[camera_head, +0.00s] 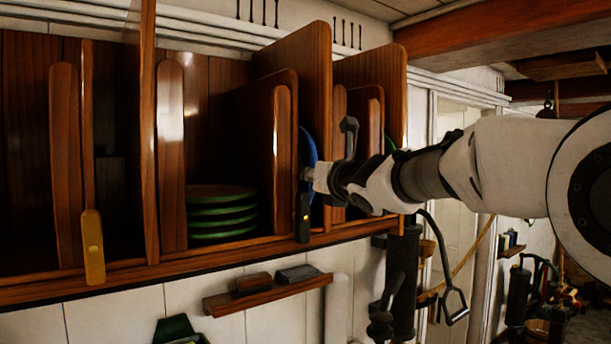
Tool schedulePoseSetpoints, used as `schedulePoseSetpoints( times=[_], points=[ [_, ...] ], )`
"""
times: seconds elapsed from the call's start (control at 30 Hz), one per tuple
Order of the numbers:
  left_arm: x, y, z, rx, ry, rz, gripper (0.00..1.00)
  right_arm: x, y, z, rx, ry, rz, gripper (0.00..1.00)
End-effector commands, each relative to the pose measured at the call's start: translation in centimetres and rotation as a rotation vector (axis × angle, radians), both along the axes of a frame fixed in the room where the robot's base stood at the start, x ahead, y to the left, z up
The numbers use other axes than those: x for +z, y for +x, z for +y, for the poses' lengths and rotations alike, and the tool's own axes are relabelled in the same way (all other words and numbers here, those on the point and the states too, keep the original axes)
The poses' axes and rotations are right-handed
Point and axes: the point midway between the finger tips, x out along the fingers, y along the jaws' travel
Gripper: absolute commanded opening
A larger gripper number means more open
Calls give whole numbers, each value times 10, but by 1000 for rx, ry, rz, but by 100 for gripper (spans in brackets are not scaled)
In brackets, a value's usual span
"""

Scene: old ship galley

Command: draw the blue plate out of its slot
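The blue plate (307,146) stands on edge in a narrow slot of the wooden rack. Only a thin part of its blue rim shows beside the divider; the rest is hidden. My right gripper (316,178) comes in from the right, in front of the slot, with its front end close to the plate's lower visible edge. I cannot tell whether it touches the plate or how far its fingers are apart. My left gripper is not in view.
Several green plates (221,212) lie stacked in the compartment to the left. Wooden dividers (283,160) flank the slot. A small shelf (267,296) and a dark pump (402,280) are below.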

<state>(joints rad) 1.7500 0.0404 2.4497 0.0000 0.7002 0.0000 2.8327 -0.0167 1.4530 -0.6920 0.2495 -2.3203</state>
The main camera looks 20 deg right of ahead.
Motion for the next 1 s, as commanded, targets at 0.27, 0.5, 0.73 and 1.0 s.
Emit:
schedulePoseSetpoints(
  times=[0.27,0.5,0.73,1.0],
  points=[
    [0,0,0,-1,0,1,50,0,0,0,0,0,0,0],
    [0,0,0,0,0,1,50,1,0,0,1,0,-2,0],
    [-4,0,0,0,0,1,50,-1,-7,-2,0,0,1,0],
    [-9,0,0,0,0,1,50,-2,-15,-6,-1,0,4,0]
  ],
)
